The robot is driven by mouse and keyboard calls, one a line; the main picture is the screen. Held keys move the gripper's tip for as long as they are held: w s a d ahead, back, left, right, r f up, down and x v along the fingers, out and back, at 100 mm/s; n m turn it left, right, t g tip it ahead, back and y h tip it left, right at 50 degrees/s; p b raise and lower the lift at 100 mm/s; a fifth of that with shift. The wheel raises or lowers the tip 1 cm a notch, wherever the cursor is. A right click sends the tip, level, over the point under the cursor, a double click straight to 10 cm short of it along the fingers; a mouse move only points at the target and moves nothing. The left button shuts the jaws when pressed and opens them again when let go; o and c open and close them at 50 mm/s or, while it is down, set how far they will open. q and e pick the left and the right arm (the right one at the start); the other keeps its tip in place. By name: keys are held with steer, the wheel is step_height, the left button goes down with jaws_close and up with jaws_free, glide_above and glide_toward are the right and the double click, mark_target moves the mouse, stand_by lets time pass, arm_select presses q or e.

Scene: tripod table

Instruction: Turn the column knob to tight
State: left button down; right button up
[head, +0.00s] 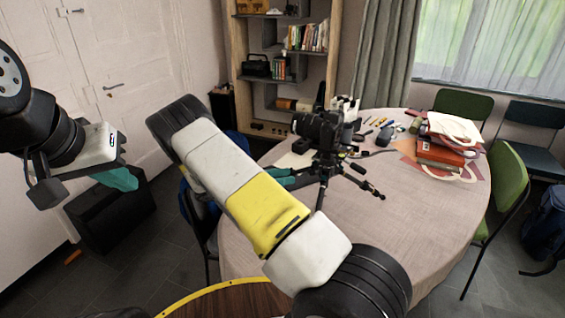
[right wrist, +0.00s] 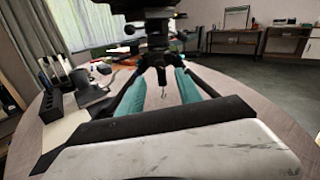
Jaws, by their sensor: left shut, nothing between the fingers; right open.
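A black camera (head: 315,129) sits on a black tripod (head: 326,165) standing on the round table (head: 400,215). My right arm crosses in front, and its gripper (head: 283,176) is beside the tripod with teal fingers pointing at it. In the right wrist view, my right gripper (right wrist: 160,80) is open, one finger on each side of the tripod column (right wrist: 157,58). I cannot tell whether the fingers touch it. My left gripper (head: 120,179) is shut and empty, off the table at left.
Orange books (head: 440,152) and papers lie on the table's right. A black holder (right wrist: 65,112) stands left of my right gripper. Chairs (head: 508,180) stand around the table, and a black case (head: 110,212) is below my left gripper. The table's front right is clear.

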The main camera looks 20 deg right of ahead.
mark_target(313, 172)
steer(key=d, duration=0.7)
steer(key=shift+s+d, duration=0.15)
steer(key=shift+d, duration=0.2)
steer(key=shift+c, duration=0.4)
jaws_close()
